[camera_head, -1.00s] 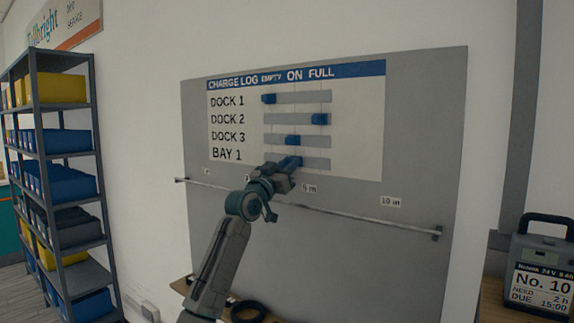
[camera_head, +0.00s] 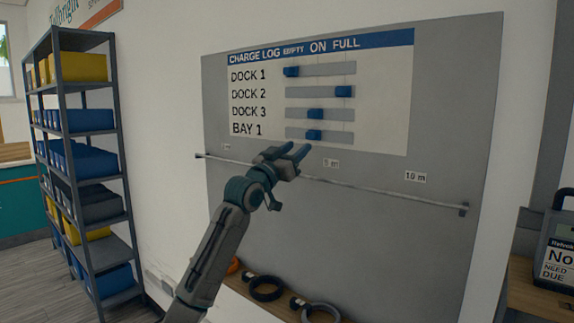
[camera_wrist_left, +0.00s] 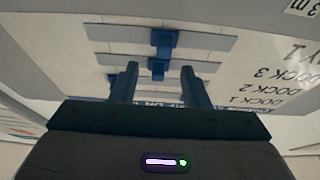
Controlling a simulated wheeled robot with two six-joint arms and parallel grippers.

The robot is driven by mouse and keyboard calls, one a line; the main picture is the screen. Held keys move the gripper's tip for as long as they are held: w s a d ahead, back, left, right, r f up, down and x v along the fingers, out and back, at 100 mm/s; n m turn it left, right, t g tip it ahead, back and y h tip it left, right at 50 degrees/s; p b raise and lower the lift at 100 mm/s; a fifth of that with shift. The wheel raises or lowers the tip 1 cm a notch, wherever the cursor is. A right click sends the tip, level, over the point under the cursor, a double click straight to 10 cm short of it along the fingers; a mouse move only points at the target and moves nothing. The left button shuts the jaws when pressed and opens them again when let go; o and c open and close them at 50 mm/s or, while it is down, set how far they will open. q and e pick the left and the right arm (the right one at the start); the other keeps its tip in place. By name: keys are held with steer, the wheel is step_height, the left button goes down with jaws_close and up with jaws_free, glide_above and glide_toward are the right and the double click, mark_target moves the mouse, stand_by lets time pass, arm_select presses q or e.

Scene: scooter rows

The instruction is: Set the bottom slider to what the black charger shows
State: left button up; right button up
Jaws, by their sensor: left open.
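The bottom slider, labelled BAY 1, has a blue knob (camera_head: 314,134) near the middle of its grey track, straight below the DOCK 3 knob (camera_head: 314,114). In the left wrist view the board appears upside down, with the BAY 1 knob (camera_wrist_left: 163,40) beyond my fingers. My left gripper (camera_head: 293,150) is open and empty, below and left of that knob and apart from it. Its two fingers also show in the left wrist view (camera_wrist_left: 160,80). A dark case with a handle (camera_head: 567,228) is cut off at the right edge; I cannot tell whether it is the black charger.
The charge log panel (camera_head: 380,90) also carries DOCK 1 (camera_head: 291,72) and DOCK 2 (camera_head: 344,91) knobs. A metal rail (camera_head: 390,193) crosses the board below. Dark rings (camera_head: 265,288) lie on a low ledge. Shelving with bins (camera_head: 75,150) stands left.

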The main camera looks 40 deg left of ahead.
arm_select(q)
steer(key=shift+b+v, duration=0.6)
steer(key=shift+v, duration=1.55)
